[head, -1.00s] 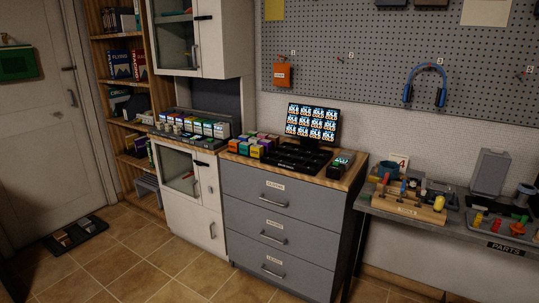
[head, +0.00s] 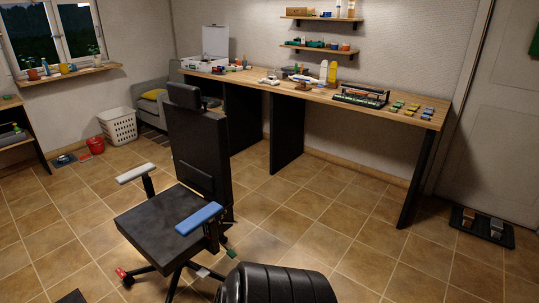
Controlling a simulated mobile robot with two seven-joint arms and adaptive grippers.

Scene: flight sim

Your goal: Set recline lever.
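A black office chair (head: 160,224) stands on the tiled floor left of the middle, its tall backrest (head: 198,150) upright and topped by a headrest (head: 184,96). One armrest is pale grey (head: 135,172) and the other is blue (head: 199,218). A small green piece (head: 231,254) shows low on the chair's right side, and a small red piece (head: 122,273) shows low at its left. I cannot tell whether either is the recline lever. Neither of my grippers is in view.
A dark ribbed rounded thing (head: 275,285) fills the bottom middle; I cannot tell what it is. A long wooden workbench (head: 300,92) runs along the back wall. A white basket (head: 118,127) and red bucket (head: 96,145) stand left. Floor right of the chair is clear.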

